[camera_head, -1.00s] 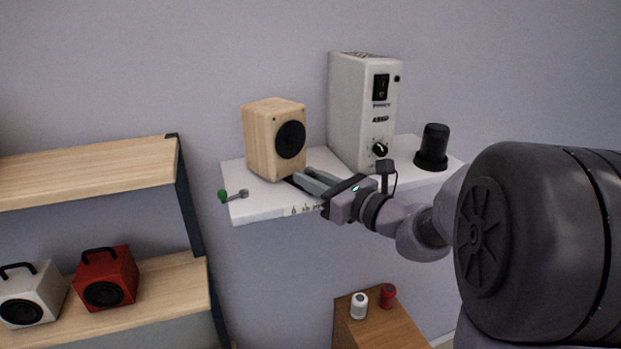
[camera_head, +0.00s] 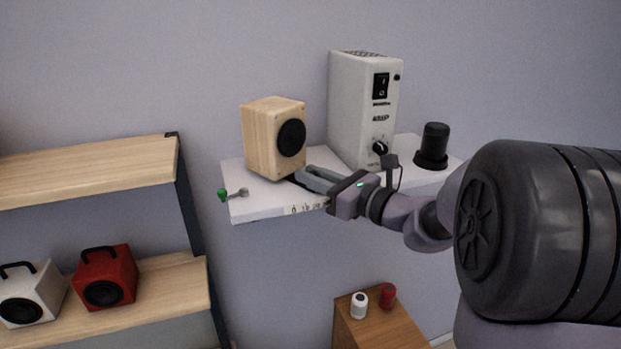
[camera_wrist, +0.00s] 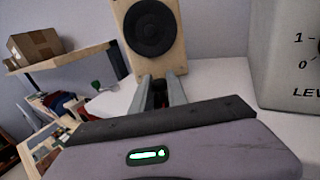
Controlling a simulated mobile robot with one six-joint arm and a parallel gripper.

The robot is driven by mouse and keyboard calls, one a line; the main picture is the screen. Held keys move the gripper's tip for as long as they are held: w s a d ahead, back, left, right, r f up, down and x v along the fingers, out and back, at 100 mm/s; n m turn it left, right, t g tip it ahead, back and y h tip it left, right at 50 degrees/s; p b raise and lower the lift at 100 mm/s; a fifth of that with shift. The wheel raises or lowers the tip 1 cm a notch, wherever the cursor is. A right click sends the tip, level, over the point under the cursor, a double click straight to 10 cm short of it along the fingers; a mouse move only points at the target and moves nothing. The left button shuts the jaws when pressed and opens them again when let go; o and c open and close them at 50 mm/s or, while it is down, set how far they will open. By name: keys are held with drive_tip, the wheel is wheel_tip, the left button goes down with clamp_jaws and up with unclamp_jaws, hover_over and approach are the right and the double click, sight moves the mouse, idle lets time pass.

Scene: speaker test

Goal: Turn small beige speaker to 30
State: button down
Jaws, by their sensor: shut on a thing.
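The small beige speaker (camera_head: 262,145) is a wooden box with a round black cone, standing at the left of the white wall shelf (camera_head: 262,206). My gripper (camera_head: 301,173) reaches in from the right and is shut at the low front of this speaker. In the wrist view, the speaker (camera_wrist: 125,25) stands straight ahead, and the fingertips of my gripper (camera_wrist: 162,77) meet its lower front edge. A small dark part shows between the fingers. The gripped part is mostly hidden, and I can read no scale on this speaker.
A tall white unit (camera_head: 355,100) with a switch and dial stands right of the speaker, close to my wrist. A black cylinder (camera_head: 433,145) is at the shelf's right. A green-tipped lever (camera_head: 232,194) lies at the left edge. A wooden rack (camera_head: 90,172) is farther left.

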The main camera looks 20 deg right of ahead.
drive_tip(key=c, duration=1.3)
unclamp_jaws()
drive_tip(key=shift+d, duration=0.1)
drive_tip(key=b+v, duration=0.2)
drive_tip(key=v, duration=1.5)
drive_tip(key=shift+d+r+b, duration=0.1)
drive_tip(key=shift+d+b, duration=0.05)
drive_tip(key=shift+b, duration=0.25)
